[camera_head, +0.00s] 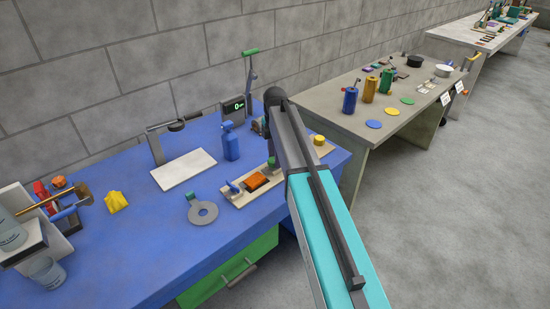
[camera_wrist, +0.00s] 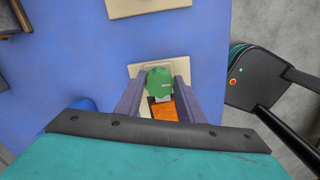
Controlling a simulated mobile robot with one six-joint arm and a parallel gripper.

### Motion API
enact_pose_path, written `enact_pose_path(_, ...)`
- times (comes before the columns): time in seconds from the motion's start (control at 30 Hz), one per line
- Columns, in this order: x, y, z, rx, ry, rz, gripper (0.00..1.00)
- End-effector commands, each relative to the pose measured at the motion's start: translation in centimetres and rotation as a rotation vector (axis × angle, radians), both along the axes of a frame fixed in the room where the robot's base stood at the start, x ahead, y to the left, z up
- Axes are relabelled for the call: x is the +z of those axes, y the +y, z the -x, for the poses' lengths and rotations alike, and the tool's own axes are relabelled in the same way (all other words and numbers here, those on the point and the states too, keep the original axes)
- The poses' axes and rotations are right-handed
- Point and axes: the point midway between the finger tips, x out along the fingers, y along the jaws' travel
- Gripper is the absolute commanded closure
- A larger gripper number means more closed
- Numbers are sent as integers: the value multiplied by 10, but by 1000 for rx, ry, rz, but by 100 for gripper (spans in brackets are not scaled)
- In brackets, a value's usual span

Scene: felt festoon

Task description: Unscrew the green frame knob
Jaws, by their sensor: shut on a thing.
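The green frame knob (camera_wrist: 159,80) is between the two fingers of my gripper (camera_wrist: 160,88) in the wrist view. The gripper is shut on it. A cream base (camera_wrist: 146,68) lies under the knob, with an orange block (camera_wrist: 164,110) beside it. In the head view the green knob (camera_head: 272,161) shows just left of my arm. The cream base (camera_head: 238,199) and orange block (camera_head: 256,182) lie on the blue table there. My fingers are hidden behind my arm in that view. Whether the knob's thread is still engaged cannot be seen.
A blue spray bottle (camera_head: 231,142), a white plate (camera_head: 183,169) and a grey ring (camera_head: 203,212) stand or lie nearby on the blue table (camera_head: 140,245). A yellow knob (camera_head: 319,140) is right of my arm. Another table (camera_head: 345,115) holds coloured canisters. The floor at right is clear.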

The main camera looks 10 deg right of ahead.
Motion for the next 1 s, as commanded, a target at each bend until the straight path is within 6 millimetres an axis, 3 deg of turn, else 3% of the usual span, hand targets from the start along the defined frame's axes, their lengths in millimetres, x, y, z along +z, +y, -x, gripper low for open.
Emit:
enact_pose_path(0.3,0,0,-1,123,0,0,88)
enact_pose_path(0.77,0,0,-1,137,0,0,88)
enact_pose_path(0.8,0,0,-1,137,0,0,59)
enact_pose_path(0.87,0,0,-1,137,0,0,48)
enact_pose_path(1.0,0,0,-1,137,0,0,47)
